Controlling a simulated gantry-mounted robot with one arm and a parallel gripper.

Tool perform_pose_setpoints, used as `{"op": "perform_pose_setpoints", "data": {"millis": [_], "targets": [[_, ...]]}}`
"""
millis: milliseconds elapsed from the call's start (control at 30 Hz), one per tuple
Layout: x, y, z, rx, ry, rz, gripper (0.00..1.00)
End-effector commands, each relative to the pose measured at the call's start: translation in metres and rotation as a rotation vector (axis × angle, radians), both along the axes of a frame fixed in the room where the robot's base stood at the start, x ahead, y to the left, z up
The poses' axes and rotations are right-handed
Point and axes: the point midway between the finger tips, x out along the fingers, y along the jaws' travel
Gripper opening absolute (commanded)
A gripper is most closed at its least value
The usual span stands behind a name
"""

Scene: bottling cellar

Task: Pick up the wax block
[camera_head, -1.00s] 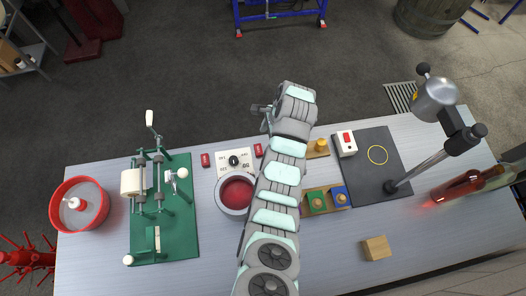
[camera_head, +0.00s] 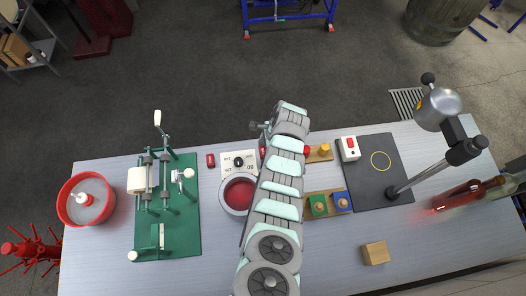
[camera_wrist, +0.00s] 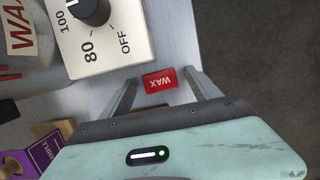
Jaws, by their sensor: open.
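The wax block is a small red block marked WAX (camera_wrist: 159,79) lying flat on the pale table in the wrist view. It lies between the two fingers of my gripper (camera_wrist: 164,90), near their tips. The fingers are apart, with a gap on each side of the block. In the head view my gripper (camera_head: 258,127) is over the table's far edge, and my arm partly hides the wax block (camera_head: 262,152) beside the dial box. A similar red block (camera_head: 210,160) lies left of the dial box.
The dial box (camera_head: 239,161) and red wax pot (camera_head: 238,194) stand close to the block. A green-based bottling machine (camera_head: 187,240) is to the left. A stamp rack (camera_head: 328,214), dark mat (camera_head: 370,192) with lamp and wooden block (camera_head: 375,253) are to the right.

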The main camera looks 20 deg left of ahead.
Motion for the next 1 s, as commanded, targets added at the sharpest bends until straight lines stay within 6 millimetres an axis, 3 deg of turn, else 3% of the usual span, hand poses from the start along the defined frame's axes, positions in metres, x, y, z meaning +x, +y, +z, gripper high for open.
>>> {"op": "perform_pose_setpoints", "data": {"millis": [200, 1000], "targets": [[0.0001, 0.0000, 0.0001, 0.000, 0.000, 0.000, 0.70], [0.0000, -0.0001, 0.0003, 0.000, 0.000, 0.000, 0.06]]}}
